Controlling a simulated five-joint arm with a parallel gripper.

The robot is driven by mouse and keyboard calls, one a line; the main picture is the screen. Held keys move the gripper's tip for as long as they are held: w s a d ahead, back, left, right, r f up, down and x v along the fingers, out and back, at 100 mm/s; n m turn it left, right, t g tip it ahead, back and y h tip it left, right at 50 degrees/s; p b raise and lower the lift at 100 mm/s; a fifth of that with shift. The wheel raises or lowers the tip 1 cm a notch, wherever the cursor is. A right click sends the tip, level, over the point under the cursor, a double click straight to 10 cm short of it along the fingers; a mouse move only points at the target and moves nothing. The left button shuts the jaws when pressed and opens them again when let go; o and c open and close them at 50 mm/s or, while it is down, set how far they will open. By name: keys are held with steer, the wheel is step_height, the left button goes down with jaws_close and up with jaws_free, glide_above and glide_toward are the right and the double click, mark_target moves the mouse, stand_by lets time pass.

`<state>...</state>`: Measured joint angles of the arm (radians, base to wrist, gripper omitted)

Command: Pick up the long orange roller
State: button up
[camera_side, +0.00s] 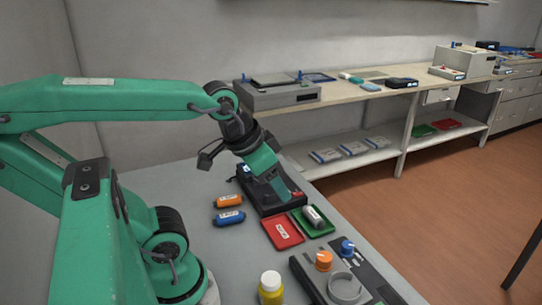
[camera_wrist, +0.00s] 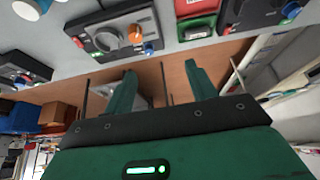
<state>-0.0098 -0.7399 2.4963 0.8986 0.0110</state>
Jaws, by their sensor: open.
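An orange roller (camera_side: 230,201) with a pale label lies on the grey table in the side view, left of the dark device. A blue roller (camera_side: 229,218) lies beside it, nearer the camera. My gripper (camera_side: 279,188) is to the right of the orange roller, in front of or above the dark device; the exact height is unclear. In the wrist view my gripper (camera_wrist: 160,70) has its two green fingers apart with nothing held between them. I cannot make out the orange roller in the wrist view.
A red tray (camera_side: 274,226) and a green tray (camera_side: 325,229) holding a grey roller (camera_side: 313,216) stand right of the rollers. A dark device (camera_side: 265,205) is behind them. A yellow bottle (camera_side: 270,290) and a panel with an orange knob (camera_side: 324,260) are nearer the camera.

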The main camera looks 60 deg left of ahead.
steer(key=w+a+f+g+y, duration=0.1)
steer(key=w+a+f+g, duration=0.2)
steer(key=a, duration=0.5)
steer(key=m+g+h, duration=0.1)
steer(key=g, duration=0.2)
glide_above(233, 196)
steer(key=f, duration=1.3)
steer(key=shift+w+d+f, duration=0.1)
steer(key=shift+w+d, duration=0.05)
steer(key=shift+d, duration=0.05)
steer(key=shift+s+a+f, duration=0.2)
steer(key=shift+a+f, duration=0.1)
steer(key=shift+f, duration=0.1)
steer(key=shift+f, duration=1.15)
steer(key=shift+f, duration=0.1)
steer(key=shift+d+f, duration=0.1)
steer(key=shift+f, duration=2.4)
